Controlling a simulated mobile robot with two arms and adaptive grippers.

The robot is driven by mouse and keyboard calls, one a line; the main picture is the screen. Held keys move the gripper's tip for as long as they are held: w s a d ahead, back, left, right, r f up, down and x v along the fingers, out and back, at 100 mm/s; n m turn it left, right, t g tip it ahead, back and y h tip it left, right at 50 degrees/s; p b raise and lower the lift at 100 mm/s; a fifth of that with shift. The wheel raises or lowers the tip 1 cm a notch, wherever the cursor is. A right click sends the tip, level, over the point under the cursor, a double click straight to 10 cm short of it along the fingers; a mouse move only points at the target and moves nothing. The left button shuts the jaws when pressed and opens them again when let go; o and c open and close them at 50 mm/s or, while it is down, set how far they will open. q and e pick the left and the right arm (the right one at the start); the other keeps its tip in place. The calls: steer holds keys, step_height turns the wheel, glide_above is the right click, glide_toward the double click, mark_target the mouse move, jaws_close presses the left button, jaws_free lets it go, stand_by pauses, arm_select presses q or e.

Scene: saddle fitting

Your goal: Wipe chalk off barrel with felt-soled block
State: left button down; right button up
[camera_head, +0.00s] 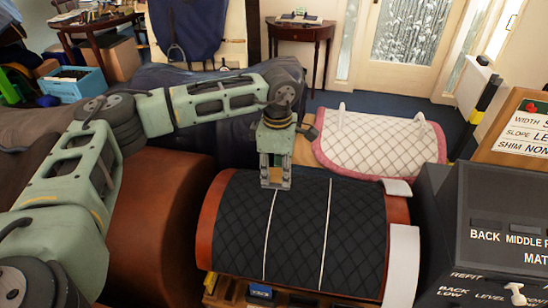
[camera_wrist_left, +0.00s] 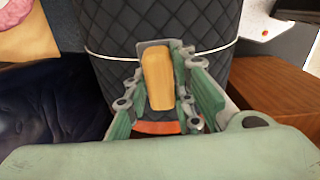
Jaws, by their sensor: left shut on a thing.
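The barrel (camera_head: 300,225) is covered in dark quilted cloth with orange-brown ends. Two white chalk lines cross it: a left line (camera_head: 269,240) and a right line (camera_head: 326,235). My left gripper (camera_head: 275,184) points down at the barrel's far upper side, at the top end of the left line. In the left wrist view it is shut on a tan wooden block (camera_wrist_left: 158,82) with a grey sole at its far end. The sole is at or very close to the quilted surface (camera_wrist_left: 115,85); I cannot tell if it touches. A white line (camera_wrist_left: 110,58) runs behind the block. My right gripper is not in view.
A pink-edged white quilted pad (camera_head: 375,145) lies behind the barrel. A brown leather form (camera_head: 160,220) stands left, under my left arm. A dark labelled box (camera_head: 490,225) stands close on the right, with white strips (camera_head: 402,262) beside the barrel.

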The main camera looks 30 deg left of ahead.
arm_select(q)
steer(key=shift+a+r+p, duration=0.15)
steer(key=shift+r+p, duration=0.25)
steer(key=shift+r, duration=0.55)
steer(key=shift+r+p, duration=0.4)
steer(key=shift+r, duration=0.35)
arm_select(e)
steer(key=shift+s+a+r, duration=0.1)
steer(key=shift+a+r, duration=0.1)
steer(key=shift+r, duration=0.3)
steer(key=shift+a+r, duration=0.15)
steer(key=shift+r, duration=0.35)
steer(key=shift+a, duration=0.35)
